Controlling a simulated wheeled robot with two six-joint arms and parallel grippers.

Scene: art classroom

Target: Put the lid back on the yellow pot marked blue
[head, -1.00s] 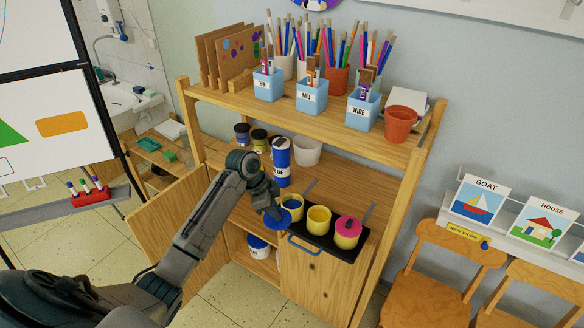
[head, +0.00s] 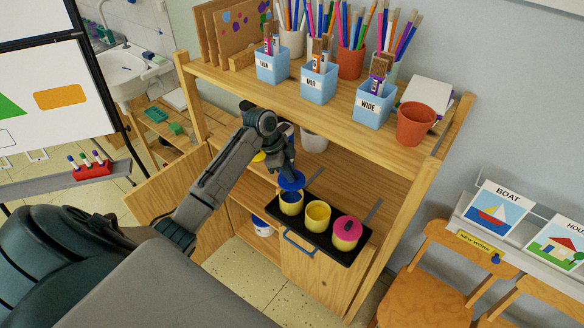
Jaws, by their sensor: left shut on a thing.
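My left gripper (head: 289,174) is shut on a round blue lid (head: 293,183). It holds the lid just over the back part of the left yellow pot (head: 291,208) in the head view. That pot is open at the front and shows blue inside; no marking on it can be read. The lid hides the pot's back rim, and I cannot tell whether they touch. The middle yellow pot (head: 317,219) is open with yellow inside. The right yellow pot (head: 345,241) wears a pink lid (head: 347,229). My right gripper is not in view.
The pots stand on a black tray (head: 321,246) with a blue handle at the shelf unit's front. The top shelf (head: 222,82) overhangs behind, with labelled brush holders and a terracotta pot (head: 416,123). A white pot (head: 313,139) stands behind my gripper. A cabinet door (head: 165,205) hangs open left.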

